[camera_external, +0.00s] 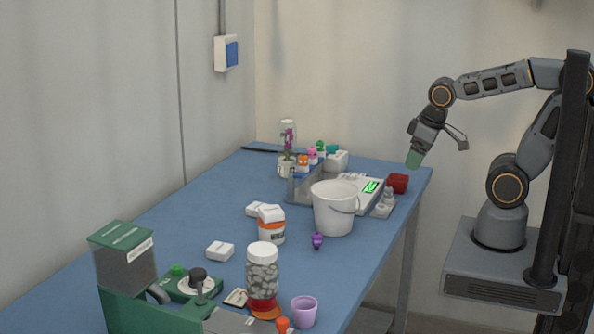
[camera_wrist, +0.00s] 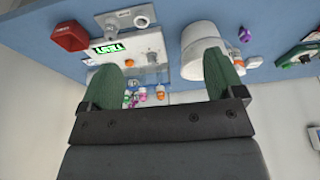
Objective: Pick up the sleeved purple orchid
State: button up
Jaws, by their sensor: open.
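The sleeved purple orchid (camera_external: 288,138) stands upright at the far end of the blue table in the external view. It has magenta blooms inside a clear sleeve and a pale pot at its base. My gripper (camera_external: 437,152) is raised beyond the table's right edge, well to the right of the orchid and apart from it. In the wrist view my gripper (camera_wrist: 162,66) has its two green fingers spread with nothing held between them. I cannot make out the orchid for certain in the wrist view.
Small coloured bottles (camera_external: 312,156) crowd the orchid's right side. The table's left middle (camera_external: 190,215) is clear.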

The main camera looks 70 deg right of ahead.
jog(key=shift+o, duration=0.6)
